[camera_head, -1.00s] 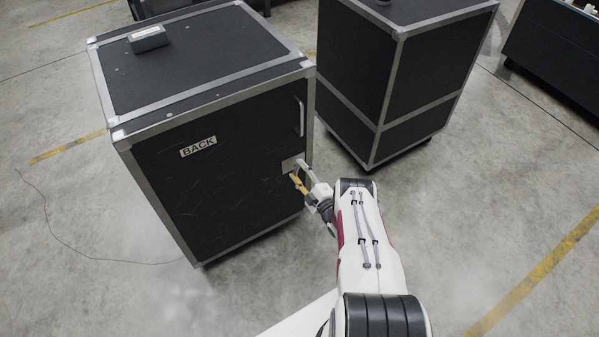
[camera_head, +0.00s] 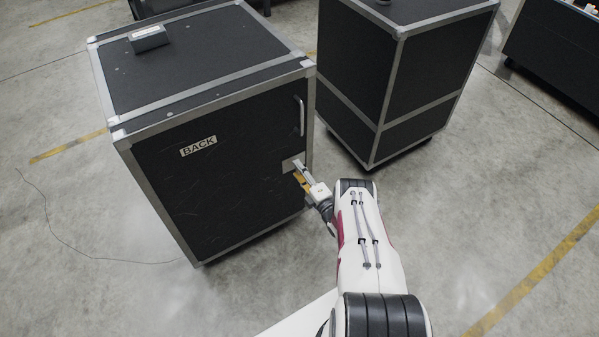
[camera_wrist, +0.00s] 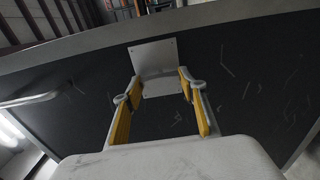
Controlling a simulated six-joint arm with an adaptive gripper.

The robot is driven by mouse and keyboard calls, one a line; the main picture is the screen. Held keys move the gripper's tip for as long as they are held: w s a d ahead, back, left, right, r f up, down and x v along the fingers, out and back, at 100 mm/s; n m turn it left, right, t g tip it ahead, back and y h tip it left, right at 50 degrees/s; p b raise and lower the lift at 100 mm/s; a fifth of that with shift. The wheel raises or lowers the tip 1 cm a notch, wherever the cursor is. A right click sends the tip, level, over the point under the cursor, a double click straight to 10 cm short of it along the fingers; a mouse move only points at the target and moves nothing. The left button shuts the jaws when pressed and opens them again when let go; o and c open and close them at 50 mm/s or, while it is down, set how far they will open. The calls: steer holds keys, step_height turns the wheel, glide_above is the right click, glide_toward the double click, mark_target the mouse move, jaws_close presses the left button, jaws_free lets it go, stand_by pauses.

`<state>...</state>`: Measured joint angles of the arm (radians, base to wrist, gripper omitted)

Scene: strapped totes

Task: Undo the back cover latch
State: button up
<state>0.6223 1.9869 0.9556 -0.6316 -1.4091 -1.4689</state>
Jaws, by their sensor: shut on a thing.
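The black case (camera_head: 225,165) stands at the left with its face labelled BACK (camera_head: 198,146) toward me. The latch (camera_head: 290,163) is a pale metal plate near the right edge of that face, below the handle. The latch plate also shows in the wrist view (camera_wrist: 153,57), upper middle, with small fasteners at its corners. My gripper (camera_head: 301,173), with yellow finger pads, is at the latch and shut on it. In the wrist view the fingers (camera_wrist: 158,90) stand on either side of the plate's lower part. The exact contact is too small to tell.
A vertical handle (camera_head: 300,116) is on the face above the latch. A small grey box (camera_head: 148,38) sits on the case top. A second black case (camera_head: 420,75) stands close to the right. Open concrete floor lies in front, and a thin cable (camera_head: 75,250) lies at left.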

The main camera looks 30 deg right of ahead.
steer(key=o, duration=1.1)
steer(key=shift+s, duration=0.15)
steer(key=s, duration=1.1)
steer(key=shift+s, duration=0.3)
